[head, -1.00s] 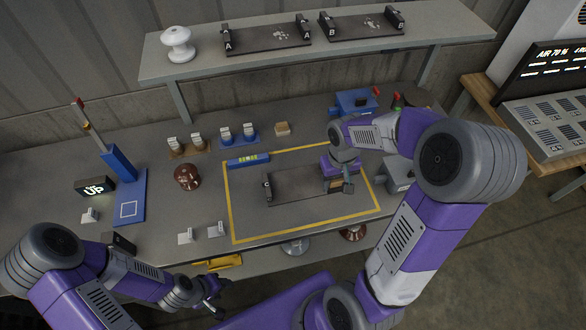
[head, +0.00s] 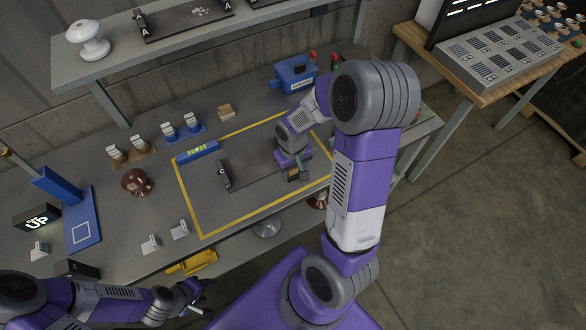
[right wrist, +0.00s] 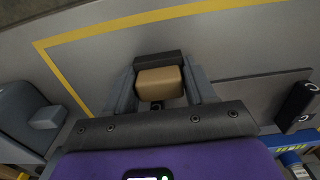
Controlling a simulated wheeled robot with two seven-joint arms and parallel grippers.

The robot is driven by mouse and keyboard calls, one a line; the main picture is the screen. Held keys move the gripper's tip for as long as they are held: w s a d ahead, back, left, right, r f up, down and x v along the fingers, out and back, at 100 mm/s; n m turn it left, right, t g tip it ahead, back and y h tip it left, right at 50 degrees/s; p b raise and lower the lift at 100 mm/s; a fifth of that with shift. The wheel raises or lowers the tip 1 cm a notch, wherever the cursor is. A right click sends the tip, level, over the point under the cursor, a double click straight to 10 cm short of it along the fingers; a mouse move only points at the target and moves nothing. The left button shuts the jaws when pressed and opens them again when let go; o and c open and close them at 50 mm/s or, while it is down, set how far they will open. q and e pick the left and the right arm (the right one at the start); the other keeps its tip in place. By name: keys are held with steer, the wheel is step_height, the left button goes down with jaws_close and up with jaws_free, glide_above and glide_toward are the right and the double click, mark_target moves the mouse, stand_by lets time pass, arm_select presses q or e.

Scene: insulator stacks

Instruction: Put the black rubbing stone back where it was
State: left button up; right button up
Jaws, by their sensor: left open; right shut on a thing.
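My right gripper (head: 296,172) points down at the right end of the dark plate marked C (head: 247,173), inside the yellow outline. Another small tan block (head: 227,111) lies on the bench behind the outline. My left gripper (head: 201,288) is open and empty off the bench's front edge.
A blue level (head: 197,151) lies at the outline's back left corner. A brown insulator (head: 136,182) stands left of the outline. A blue box (head: 295,74) stands behind my right arm. White cards stand in front and behind. A shelf (head: 110,55) runs above the bench.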

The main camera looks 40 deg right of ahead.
steer(key=shift+f, duration=0.2)
steer(key=o, duration=1)
